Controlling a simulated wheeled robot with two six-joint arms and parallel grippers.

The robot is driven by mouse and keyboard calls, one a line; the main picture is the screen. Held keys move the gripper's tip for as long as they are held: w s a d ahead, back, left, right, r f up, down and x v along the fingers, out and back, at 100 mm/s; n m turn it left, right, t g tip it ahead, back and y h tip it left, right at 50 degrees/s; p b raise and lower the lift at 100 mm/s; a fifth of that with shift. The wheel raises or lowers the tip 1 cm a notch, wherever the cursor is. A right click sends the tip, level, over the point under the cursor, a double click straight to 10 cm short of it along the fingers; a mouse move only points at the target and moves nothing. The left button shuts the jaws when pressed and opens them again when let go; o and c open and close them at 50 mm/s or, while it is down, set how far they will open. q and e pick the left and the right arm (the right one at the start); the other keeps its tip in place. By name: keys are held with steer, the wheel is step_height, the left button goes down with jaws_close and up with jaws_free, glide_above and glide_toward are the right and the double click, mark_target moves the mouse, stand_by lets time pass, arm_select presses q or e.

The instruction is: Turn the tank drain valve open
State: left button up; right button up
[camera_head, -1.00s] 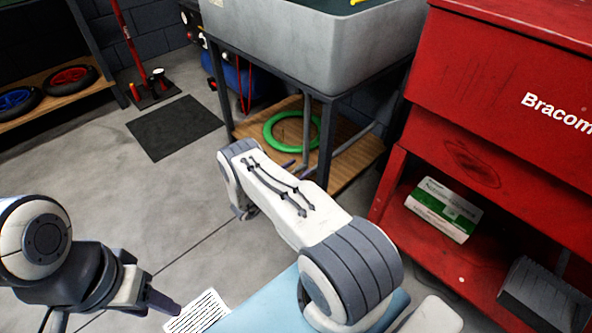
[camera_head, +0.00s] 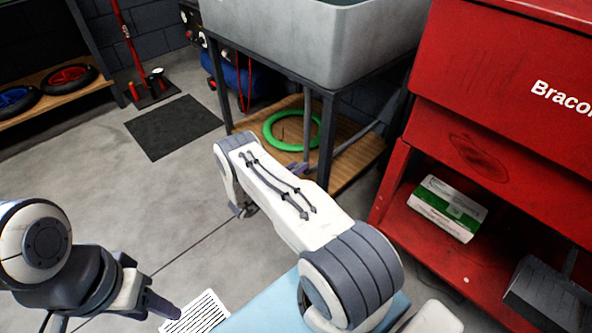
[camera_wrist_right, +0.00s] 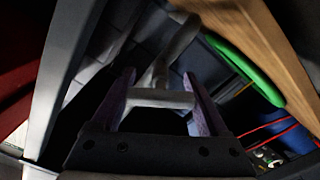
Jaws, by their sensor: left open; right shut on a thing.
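The grey tank (camera_head: 300,52) stands on a dark metal frame in the head view, with its underside above a wooden shelf. In the right wrist view a pale grey T-shaped valve handle (camera_wrist_right: 160,98) sits crosswise between the two purple fingers of my right gripper (camera_wrist_right: 160,90), which is shut on it. A stem joins the handle to a grey pipe (camera_wrist_right: 182,38) behind. In the head view my right forearm hides the valve, and only a bit of the right gripper (camera_head: 299,168) shows beyond it. My left gripper (camera_head: 155,300) is open and empty at the lower left.
A green ring (camera_head: 269,135) lies on the wooden shelf (camera_head: 355,157) under the tank. A red cabinet (camera_head: 480,110) with a green-and-white box (camera_head: 447,208) stands close on the right. Frame legs (camera_head: 326,140) stand near my right arm. The floor on the left is mostly clear.

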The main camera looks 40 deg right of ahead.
steer(key=n, duration=0.2)
steer(key=n+b, duration=0.1)
steer(key=n, duration=0.2)
steer(key=shift+f+n, duration=0.2)
steer(key=shift+n, duration=0.1)
steer(key=n+b, duration=0.1)
steer(key=n, duration=0.3)
steer(key=shift+w+a+n, duration=0.1)
steer(key=shift+n, duration=0.3)
steer(key=o, duration=1.2)
steer(key=shift+o, duration=0.2)
steer(key=shift+a, duration=0.3)
steer(key=a+p, duration=0.2)
steer(key=a, duration=0.7)
steer(key=shift+s+a+p, duration=0.35)
steer(key=shift+s+a, duration=0.05)
